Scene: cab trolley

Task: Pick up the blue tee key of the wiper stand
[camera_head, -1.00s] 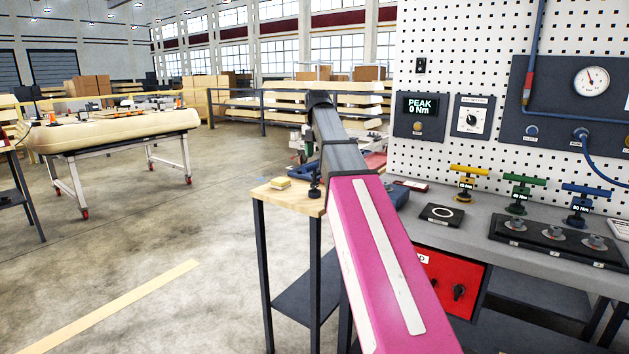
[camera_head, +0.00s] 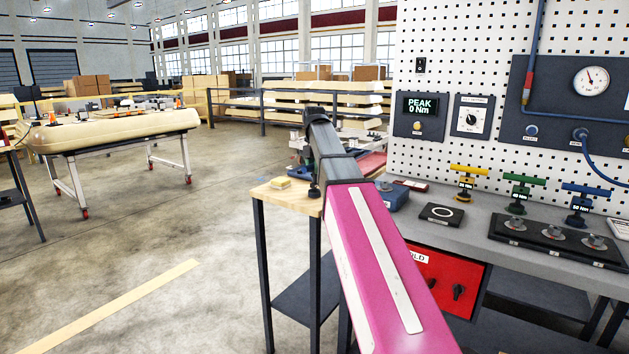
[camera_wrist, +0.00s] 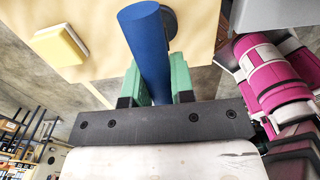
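The blue tee key (camera_wrist: 153,55) shows in the wrist view as a thick blue bar running up from between my green fingertips. A dark round part (camera_wrist: 170,20) shows behind its top end. My gripper (camera_wrist: 160,85) has one finger on each side of the bar, with no clear gap visible; whether the fingers press on it cannot be told. In the head view my gripper (camera_head: 316,182) is low over the near edge of a small wooden-topped table (camera_head: 275,201). The arm hides most of the key there.
A yellow block (camera_head: 280,183) lies on the wooden top, left of my gripper. The grey workbench (camera_head: 465,222) on the right carries yellow, green and blue tee tools (camera_head: 585,200). A red panel (camera_head: 447,280) is below.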

